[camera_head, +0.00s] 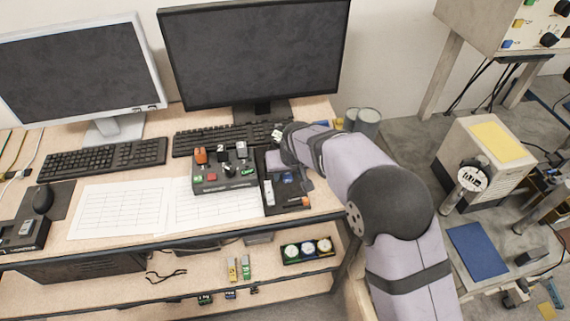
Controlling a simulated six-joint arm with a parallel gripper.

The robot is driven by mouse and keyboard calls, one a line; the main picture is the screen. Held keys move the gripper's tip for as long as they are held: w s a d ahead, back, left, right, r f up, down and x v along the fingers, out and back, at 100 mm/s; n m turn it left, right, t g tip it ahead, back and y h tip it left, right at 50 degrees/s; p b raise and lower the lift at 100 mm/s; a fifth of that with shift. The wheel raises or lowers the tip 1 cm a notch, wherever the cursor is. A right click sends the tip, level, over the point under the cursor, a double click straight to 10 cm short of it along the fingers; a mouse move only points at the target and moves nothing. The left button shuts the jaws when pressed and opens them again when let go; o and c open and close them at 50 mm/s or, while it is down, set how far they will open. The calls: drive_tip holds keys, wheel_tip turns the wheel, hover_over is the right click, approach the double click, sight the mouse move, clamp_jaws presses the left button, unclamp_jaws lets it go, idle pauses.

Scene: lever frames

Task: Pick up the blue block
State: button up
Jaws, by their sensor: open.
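A small blue block (288,178) appears to lie in the black tray (291,204) on the desk, to the right of the grey control box.
A grey control box (224,177) with levers stands left of the tray. A keyboard (228,138) and a black monitor (254,52) are behind. Paper sheets (120,208) cover the desk at left. Two grey cylinders (367,121) stand at the back right.

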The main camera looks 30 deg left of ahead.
drive_tip(key=shift+w+a+f, duration=0.15)
drive_tip(key=shift+w+f, duration=0.05)
drive_tip(key=shift+f, duration=0.4)
clamp_jaws()
drive_tip(key=shift+r, duration=0.15)
